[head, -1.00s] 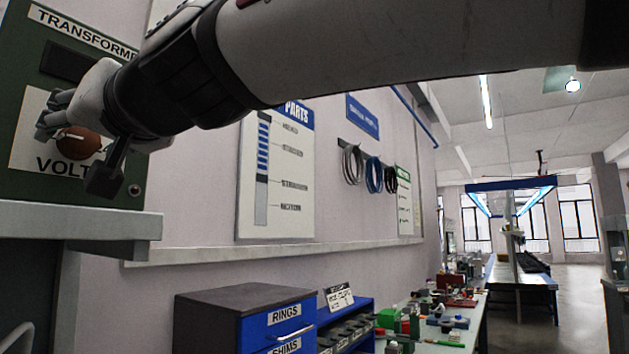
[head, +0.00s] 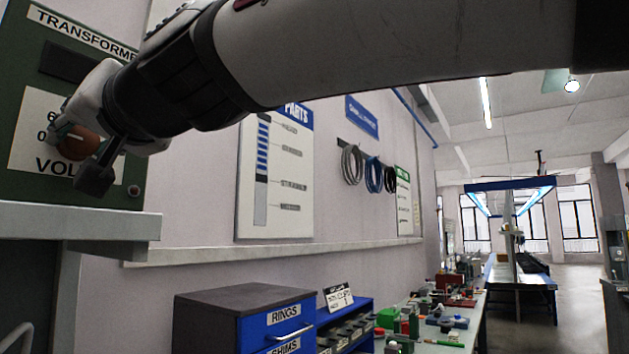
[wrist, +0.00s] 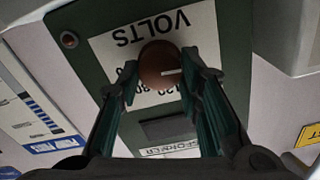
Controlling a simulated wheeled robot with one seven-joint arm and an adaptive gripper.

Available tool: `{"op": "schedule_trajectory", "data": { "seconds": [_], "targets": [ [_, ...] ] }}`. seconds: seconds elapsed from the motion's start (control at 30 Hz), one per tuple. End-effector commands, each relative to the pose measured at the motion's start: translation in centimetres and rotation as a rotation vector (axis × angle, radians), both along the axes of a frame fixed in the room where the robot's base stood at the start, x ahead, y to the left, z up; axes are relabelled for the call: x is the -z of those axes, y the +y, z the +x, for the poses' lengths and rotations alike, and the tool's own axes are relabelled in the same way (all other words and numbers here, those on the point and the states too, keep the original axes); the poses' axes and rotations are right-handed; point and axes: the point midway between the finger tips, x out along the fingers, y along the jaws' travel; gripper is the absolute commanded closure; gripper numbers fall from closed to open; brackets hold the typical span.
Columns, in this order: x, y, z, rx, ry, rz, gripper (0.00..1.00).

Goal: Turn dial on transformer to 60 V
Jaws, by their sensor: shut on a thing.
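The brown round dial (head: 76,143) sits on a white VOLTS plate (head: 38,150) on the green transformer (head: 60,25) at the far left of the head view. In the wrist view the dial (wrist: 158,66) appears upside down. Its white pointer line points right there, which is left in the head view, near the 0 mark. My gripper (wrist: 163,75) is shut on the dial, one finger on each side. It also shows in the head view (head: 77,136). A 6 and a 0 show left of the dial; fingers hide other numbers.
A grey ledge (head: 80,220) runs below the transformer. A small red button (head: 134,191) is at its lower right. A parts poster (head: 276,175) and hanging cable coils (head: 374,173) are on the wall. A blue drawer cabinet (head: 245,315) stands lower down.

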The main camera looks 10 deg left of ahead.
Motion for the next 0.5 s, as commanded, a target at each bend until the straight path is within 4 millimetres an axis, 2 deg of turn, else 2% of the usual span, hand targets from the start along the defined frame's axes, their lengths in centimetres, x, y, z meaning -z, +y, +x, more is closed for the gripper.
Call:
{"op": "schedule_trajectory", "data": {
  "seconds": [0.5],
  "targets": [
    [0.07, -0.08, 0.13, 0.001, 0.369, 0.191, 0.95]
  ]
}}
